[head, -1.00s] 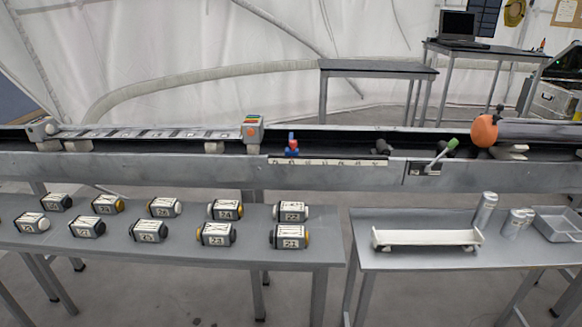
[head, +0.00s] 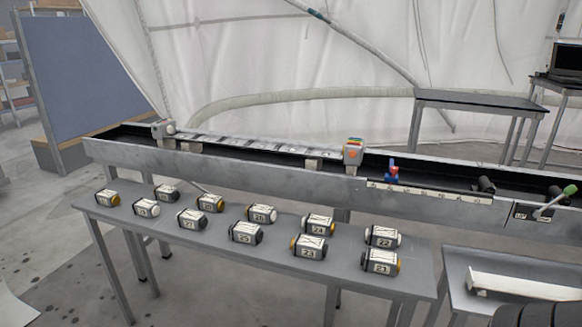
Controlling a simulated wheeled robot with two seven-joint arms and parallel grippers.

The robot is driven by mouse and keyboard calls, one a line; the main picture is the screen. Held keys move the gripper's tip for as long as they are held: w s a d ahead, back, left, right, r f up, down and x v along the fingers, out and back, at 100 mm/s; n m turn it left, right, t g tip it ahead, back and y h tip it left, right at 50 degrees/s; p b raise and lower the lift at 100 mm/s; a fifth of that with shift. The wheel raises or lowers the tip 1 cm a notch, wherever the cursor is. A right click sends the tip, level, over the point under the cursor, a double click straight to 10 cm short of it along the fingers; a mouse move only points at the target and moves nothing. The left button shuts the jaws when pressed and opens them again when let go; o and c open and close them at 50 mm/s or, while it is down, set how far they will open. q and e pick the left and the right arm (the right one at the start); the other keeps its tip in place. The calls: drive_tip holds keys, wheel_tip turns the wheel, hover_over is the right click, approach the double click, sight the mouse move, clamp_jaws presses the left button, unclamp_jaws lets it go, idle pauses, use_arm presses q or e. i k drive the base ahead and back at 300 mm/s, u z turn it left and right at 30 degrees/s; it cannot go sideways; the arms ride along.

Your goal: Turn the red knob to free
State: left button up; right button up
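Neither of my grippers is in view.
A long grey rail trough (head: 260,177) spans the view. A block with coloured layers (head: 353,152) and a green-tipped lever (head: 556,202) are on it. Several numbered blocks lie on the front grey table (head: 365,283). A white tray (head: 520,284) is at right. Dark ribbed shapes fill the bottom right corner.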

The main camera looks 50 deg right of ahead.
sight(394, 170)
drive_tip(key=u, duration=0.35)
drive_tip(key=i, duration=0.85)
drive_tip(key=z, duration=1.7)
